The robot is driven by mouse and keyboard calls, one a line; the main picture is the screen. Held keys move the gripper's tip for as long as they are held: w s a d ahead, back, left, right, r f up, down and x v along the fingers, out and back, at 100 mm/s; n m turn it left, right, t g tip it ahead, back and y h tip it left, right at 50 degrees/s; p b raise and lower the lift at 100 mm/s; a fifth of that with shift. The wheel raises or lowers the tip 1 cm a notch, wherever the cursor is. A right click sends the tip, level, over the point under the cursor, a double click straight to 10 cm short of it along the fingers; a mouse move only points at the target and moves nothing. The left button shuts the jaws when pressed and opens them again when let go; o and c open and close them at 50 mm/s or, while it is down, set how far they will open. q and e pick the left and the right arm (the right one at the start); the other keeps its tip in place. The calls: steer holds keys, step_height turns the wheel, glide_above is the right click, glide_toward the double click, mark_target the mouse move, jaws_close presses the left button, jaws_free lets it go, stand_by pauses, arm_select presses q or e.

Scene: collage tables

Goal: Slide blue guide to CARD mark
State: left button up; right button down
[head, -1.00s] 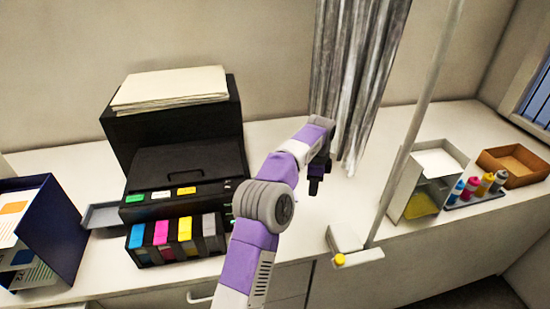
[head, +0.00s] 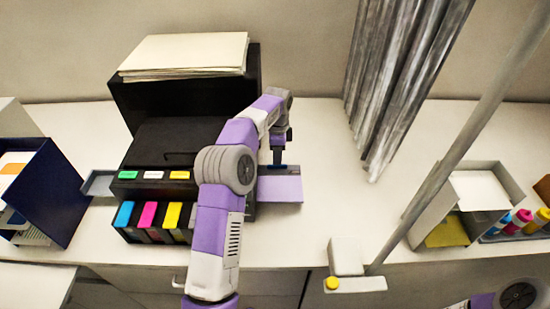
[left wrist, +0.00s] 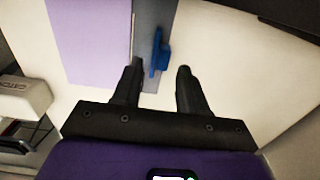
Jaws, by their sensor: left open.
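The blue guide (left wrist: 159,53) is a small upright tab on a grey strip (left wrist: 150,25) beside a flat purple panel (left wrist: 92,40) in the left wrist view. The head view shows the purple panel (head: 282,189) sticking out at the printer's right side. A bit of the blue guide (head: 286,168) shows there under my left gripper (head: 279,158). My left gripper is open, its fingertips (left wrist: 159,70) on either side of the guide's near end, with gaps visible; I cannot tell the height difference. No CARD mark is readable. My right gripper is out of view; part of my right arm shows at lower right.
The black printer (head: 165,145), topped with a paper stack (head: 185,55), stands left of my gripper, partly behind my left arm. A grey curtain (head: 400,80) hangs at right. A slanted pole (head: 455,160) rises by a white box (head: 346,257). The counter between is clear.

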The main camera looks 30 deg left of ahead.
arm_select(q)
step_height(320, 180, down, 3)
steer(key=shift+w+a+f, duration=0.1)
steer(key=shift+w, duration=0.05)
jaws_close()
stand_by(0.4)
